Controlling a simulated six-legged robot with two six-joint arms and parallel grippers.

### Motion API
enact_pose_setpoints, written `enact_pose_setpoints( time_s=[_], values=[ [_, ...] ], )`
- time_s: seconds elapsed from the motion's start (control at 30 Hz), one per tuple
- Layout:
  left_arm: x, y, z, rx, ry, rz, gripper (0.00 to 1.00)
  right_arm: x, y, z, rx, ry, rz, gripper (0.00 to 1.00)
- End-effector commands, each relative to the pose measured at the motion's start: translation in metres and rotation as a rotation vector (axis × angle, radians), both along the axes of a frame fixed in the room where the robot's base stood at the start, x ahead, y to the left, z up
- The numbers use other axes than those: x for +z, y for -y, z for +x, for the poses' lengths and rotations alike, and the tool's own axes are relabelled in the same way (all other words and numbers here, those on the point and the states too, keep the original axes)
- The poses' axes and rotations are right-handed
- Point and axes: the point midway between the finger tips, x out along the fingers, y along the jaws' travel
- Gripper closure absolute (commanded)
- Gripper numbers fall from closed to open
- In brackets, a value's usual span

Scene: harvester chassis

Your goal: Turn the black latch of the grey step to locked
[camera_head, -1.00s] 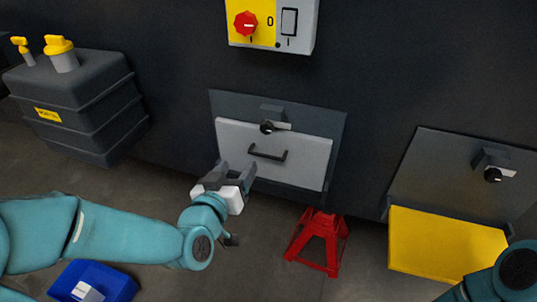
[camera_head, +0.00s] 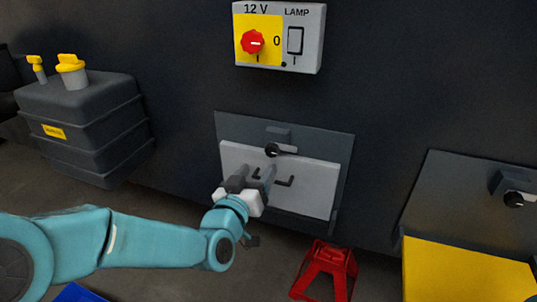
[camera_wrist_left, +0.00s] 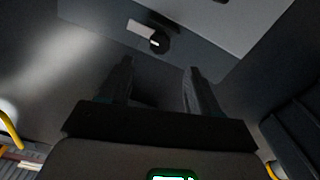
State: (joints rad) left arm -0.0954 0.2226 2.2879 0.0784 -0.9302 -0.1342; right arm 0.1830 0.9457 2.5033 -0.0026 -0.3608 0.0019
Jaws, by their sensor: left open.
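The grey step (camera_head: 312,194) is a light grey panel lying flat against its dark plate, with a black handle (camera_head: 285,181) partly hidden by my gripper. The black latch (camera_head: 272,150) is a round knob with a pale bar beside it pointing right, above the panel's top edge. In the left wrist view a black round knob (camera_wrist_left: 158,43) with a pale bar, seemingly this latch, shows beyond the fingertips. My left gripper (camera_head: 256,171) is open and empty, in front of the panel, below the latch and apart from it. My right gripper is out of view.
A yellow step (camera_head: 465,272) juts out at the right, with another black latch (camera_head: 514,199) above. A red jack stand (camera_head: 326,270) stands below the grey step. A switch box (camera_head: 305,38) hangs above. A dark tank (camera_head: 85,125) stands left.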

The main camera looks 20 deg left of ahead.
Motion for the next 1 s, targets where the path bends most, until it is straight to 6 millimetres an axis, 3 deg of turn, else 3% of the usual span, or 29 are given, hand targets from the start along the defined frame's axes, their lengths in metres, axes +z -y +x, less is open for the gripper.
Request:
enact_pose_setpoints(
  time_s=[0.1, 0.33, 0.5, 0.77, 0.83, 0.93, 0.97, 1.0],
  values=[
    [-0.002, 0.002, 0.028, 0.0, 0.0, 0.0, 0.37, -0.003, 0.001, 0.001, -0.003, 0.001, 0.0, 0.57],
    [-0.001, 0.004, 0.067, 0.0, 0.0, -0.001, 0.37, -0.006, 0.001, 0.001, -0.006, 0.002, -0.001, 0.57],
    [-0.001, 0.004, 0.079, 0.0, -0.001, -0.001, 0.37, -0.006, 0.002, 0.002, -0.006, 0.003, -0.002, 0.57],
    [0.0, 0.004, 0.08, 0.0, -0.001, 0.0, 0.37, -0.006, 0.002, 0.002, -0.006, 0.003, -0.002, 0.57],
    [0.0, 0.004, 0.08, 0.0, -0.001, 0.0, 0.54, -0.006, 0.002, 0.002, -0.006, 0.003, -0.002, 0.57],
    [0.0, 0.004, 0.08, 0.0, -0.001, 0.0, 0.86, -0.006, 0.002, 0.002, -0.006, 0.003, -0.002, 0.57],
    [0.0, 0.004, 0.08, 0.0, -0.001, 0.0, 0.94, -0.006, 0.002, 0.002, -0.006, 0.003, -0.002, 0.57],
    [0.0, 0.004, 0.08, 0.0, -0.001, 0.0, 0.94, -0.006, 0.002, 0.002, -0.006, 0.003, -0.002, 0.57]
  ],
)
